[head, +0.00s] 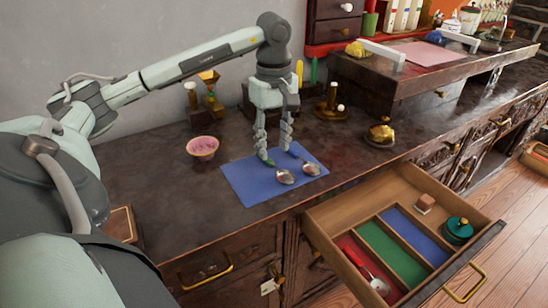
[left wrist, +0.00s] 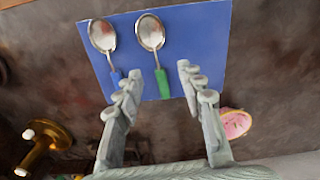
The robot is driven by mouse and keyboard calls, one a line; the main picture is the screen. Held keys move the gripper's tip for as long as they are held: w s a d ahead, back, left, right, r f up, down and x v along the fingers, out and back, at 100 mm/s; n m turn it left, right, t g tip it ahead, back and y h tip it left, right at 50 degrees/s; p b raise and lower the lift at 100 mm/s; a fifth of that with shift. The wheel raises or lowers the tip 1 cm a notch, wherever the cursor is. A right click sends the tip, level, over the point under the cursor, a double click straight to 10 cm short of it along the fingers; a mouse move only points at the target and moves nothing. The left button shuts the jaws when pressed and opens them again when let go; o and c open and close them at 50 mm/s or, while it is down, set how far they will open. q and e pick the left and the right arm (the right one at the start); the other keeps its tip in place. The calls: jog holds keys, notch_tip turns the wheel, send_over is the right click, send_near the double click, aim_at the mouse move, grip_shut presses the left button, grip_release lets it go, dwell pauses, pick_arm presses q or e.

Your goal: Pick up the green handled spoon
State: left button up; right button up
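The green handled spoon (head: 285,177) lies on a blue mat (head: 247,190) on the dark counter; its bowl faces the front. In the left wrist view its green handle (left wrist: 162,84) shows between my fingers. A second spoon (head: 311,169) with a blue handle lies beside it; it also shows left of the green one in the left wrist view (left wrist: 103,36). My left gripper (head: 275,152) points down over the handle ends, open, with nothing held. In the left wrist view its fingertips (left wrist: 159,72) stand apart. Contact with the spoon cannot be told. My right gripper is not in view.
A pink-filled bowl (head: 202,147) stands left of the mat. Brass items (head: 331,108) stand behind, and a golden object (head: 380,135) lies to the right. An open drawer (head: 405,225) below holds red, green and blue compartments, a teal pot (head: 457,231) and a spoon-like utensil (head: 377,283).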

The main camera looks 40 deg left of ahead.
aim_at(274, 164)
pick_arm(q)
jog(key=f, duration=0.5)
jog(key=shift+w+a, duration=0.2)
jog(key=shift+w, duration=0.05)
grip_shut()
